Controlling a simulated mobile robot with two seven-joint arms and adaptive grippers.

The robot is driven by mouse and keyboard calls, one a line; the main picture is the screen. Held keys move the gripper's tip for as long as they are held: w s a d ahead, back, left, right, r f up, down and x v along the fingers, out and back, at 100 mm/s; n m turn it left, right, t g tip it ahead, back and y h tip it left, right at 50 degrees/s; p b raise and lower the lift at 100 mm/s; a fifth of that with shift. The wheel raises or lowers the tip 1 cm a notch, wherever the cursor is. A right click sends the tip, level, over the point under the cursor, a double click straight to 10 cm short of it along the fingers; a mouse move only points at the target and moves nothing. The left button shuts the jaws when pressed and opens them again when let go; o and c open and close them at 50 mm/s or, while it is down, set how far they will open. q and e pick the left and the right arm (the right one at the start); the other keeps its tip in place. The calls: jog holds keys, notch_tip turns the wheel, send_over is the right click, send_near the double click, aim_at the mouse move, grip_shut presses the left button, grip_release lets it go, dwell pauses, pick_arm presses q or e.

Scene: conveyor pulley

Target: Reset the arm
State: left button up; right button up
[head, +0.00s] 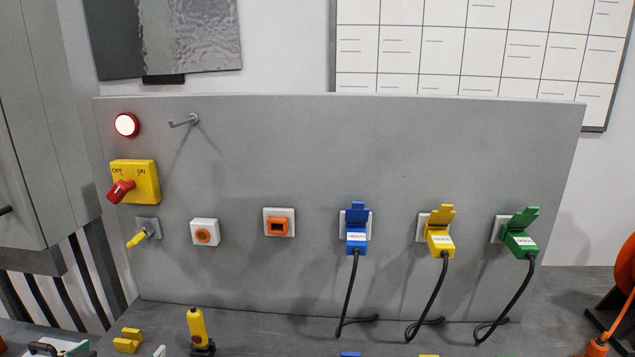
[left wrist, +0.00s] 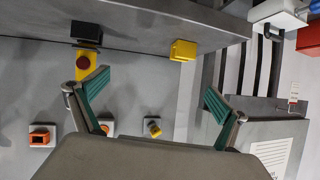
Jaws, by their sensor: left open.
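My left gripper (left wrist: 155,88) shows in the left wrist view, its two teal-padded fingers spread wide with nothing between them. Beyond it are the grey table and the panel with its controls. My right gripper is in neither view. In the head view the grey panel (head: 300,160) carries a lit red lamp (head: 126,125), a yellow OFF/ON switch box (head: 147,178) with a red knob (head: 120,191), and a yellow key (head: 136,238) in a grey switch.
A round button (head: 203,233), an orange socket (head: 279,225), and blue (head: 356,238), yellow (head: 440,240) and green (head: 520,240) plugs with black cables line the panel. An orange reel (head: 627,263) is at right.

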pick_arm(q)
jog(key=s+d+f+m+g+y, duration=0.1)
jog(key=s+f+m+g, duration=0.25)
jog(key=s+f, duration=0.5)
jog(key=s+d+f+m+g+y, duration=0.2)
jog(key=s+f+m, duration=0.3)
jog(key=s, duration=0.7)
jog(key=w+d+f+n+t+h, duration=0.1)
jog(key=d+f+n+t+h, duration=0.2)
jog(key=d+f+h, duration=0.4)
jog(key=d+f, duration=0.7)
jog(key=d, duration=0.2)
jog(key=shift+w+n, duration=0.35)
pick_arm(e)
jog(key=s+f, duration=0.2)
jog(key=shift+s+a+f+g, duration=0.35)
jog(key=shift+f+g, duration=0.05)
